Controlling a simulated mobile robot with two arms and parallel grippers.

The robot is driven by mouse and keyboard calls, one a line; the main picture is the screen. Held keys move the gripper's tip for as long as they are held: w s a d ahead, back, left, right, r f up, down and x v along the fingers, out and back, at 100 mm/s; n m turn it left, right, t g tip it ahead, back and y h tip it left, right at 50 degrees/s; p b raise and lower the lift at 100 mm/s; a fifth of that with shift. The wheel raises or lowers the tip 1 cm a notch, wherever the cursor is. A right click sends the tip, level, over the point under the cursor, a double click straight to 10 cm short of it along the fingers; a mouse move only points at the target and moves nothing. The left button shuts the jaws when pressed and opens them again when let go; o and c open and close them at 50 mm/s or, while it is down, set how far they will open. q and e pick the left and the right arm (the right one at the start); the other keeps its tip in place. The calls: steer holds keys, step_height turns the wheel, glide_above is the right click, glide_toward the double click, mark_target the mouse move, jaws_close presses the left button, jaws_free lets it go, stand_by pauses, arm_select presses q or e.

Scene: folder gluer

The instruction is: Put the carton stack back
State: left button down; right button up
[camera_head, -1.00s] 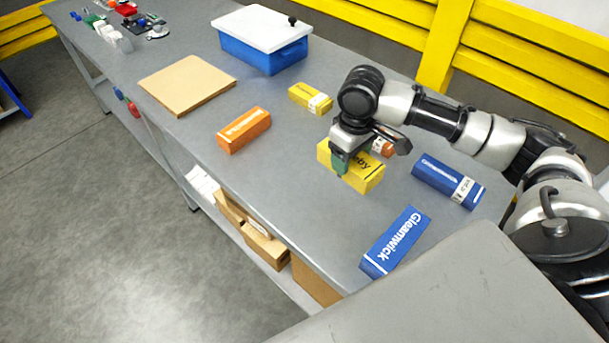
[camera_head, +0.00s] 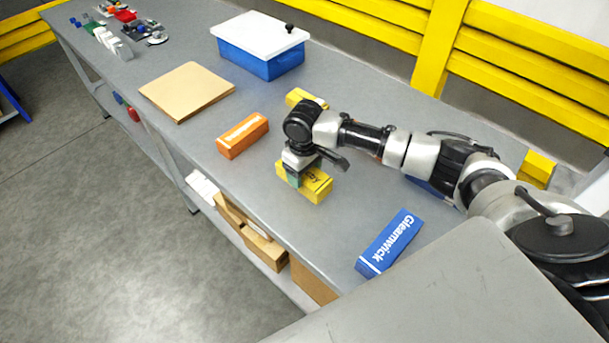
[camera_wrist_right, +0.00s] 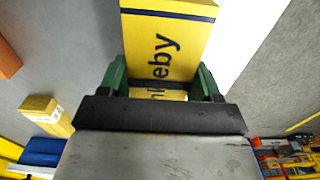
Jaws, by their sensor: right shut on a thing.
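My right gripper (camera_head: 293,178) is shut on a yellow carton (camera_head: 318,188) near the middle of the bench. In the right wrist view its green fingers clasp the sides of the yellow carton (camera_wrist_right: 165,45), whose label ends in "eby". I cannot tell whether the carton touches the bench. A flat tan stack (camera_head: 187,92) of cardboard lies on the bench at the left. An orange carton (camera_head: 242,136) lies between the stack and my right gripper. My left gripper is not in view.
A blue "Gleamwick" carton (camera_head: 389,243) lies near the front edge. Another yellow carton (camera_head: 302,97) lies behind my wrist, and a blue one is mostly hidden under my arm. A blue box with white lid (camera_head: 262,47) stands at the back. Small parts (camera_head: 128,30) lie far left.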

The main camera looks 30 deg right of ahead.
steer(key=shift+f, duration=1.25)
steer(key=o, duration=1.1)
steer(key=shift+s+f, duration=0.1)
step_height(320, 180, up, 12)
steer(key=shift+r+b, duration=0.15)
steer(key=shift+b, duration=0.25)
